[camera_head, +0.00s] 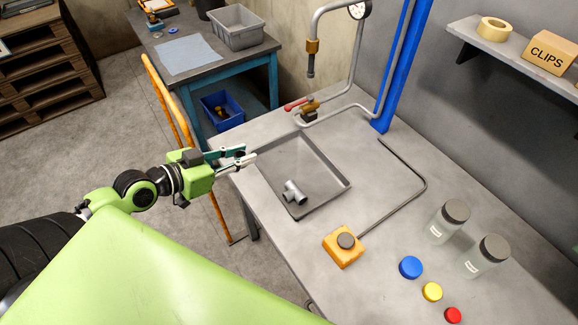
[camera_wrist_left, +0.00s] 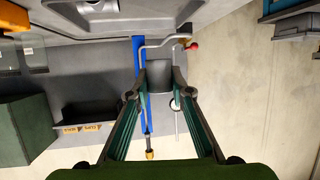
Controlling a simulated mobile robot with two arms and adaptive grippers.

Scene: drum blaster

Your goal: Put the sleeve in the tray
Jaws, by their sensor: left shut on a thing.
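My left gripper (camera_head: 241,158) is at the left rim of the shallow grey tray (camera_head: 321,208) in the head view. It is shut on a dark grey cylindrical piece, likely the sleeve (camera_wrist_left: 159,75), which shows between the fingertips in the left wrist view. In the head view the fingers mostly hide this piece. A grey tee-shaped pipe fitting (camera_head: 294,192) lies inside the tray, and part of it shows at the top of the left wrist view (camera_wrist_left: 100,6). My right gripper is in neither view.
Behind the tray stands a pipe with a red-handled valve (camera_head: 297,105), near a blue post (camera_head: 393,70). An orange box with a grey knob (camera_head: 343,247) stands in front of the tray. Two jars (camera_head: 449,221) and coloured caps (camera_head: 411,267) are at right. An orange rail (camera_head: 167,105) is at left.

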